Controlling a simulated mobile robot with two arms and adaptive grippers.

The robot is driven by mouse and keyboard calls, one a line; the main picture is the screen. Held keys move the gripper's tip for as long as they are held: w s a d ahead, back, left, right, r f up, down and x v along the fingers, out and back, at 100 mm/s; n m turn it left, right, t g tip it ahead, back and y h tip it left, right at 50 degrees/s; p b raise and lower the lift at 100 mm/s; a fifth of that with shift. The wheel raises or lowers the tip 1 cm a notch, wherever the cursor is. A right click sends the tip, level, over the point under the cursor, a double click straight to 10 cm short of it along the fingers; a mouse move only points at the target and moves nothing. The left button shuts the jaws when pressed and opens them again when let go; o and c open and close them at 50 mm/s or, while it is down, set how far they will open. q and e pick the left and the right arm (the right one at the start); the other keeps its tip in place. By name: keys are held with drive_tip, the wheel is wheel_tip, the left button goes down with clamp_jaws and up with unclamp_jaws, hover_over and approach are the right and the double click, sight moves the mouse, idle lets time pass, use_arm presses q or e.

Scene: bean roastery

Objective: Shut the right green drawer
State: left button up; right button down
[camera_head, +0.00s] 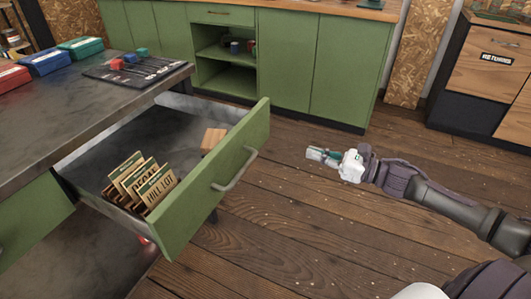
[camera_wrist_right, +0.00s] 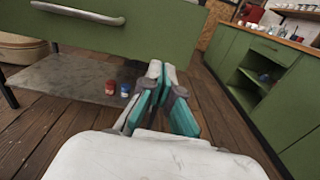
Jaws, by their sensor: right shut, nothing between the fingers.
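The right green drawer (camera_head: 205,190) is pulled well out from under the dark worktop in the head view. Its front carries a curved metal handle (camera_head: 235,170). Several label cards (camera_head: 140,184) and a small wooden block (camera_head: 213,138) lie inside it. My right gripper (camera_head: 312,154) is shut and empty, out to the right of the drawer front and apart from it. In the right wrist view the gripper's fingers (camera_wrist_right: 160,72) point toward the drawer front (camera_wrist_right: 150,35), with the handle (camera_wrist_right: 80,13) at upper left. My left gripper is not in view.
The worktop (camera_head: 40,115) holds red, blue and green boxes (camera_head: 46,61) and a dark board (camera_head: 135,66). Green cabinets (camera_head: 285,60) line the back. Red and blue small containers (camera_wrist_right: 118,88) sit on a low shelf under the drawer. The wooden floor right of the drawer is clear.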

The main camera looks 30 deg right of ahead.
approach(257, 136)
drive_tip(key=shift+n, duration=0.3)
drive_tip(key=x, duration=0.7)
drive_tip(key=shift+w+a+b, duration=0.15)
drive_tip(key=shift+b, duration=0.15)
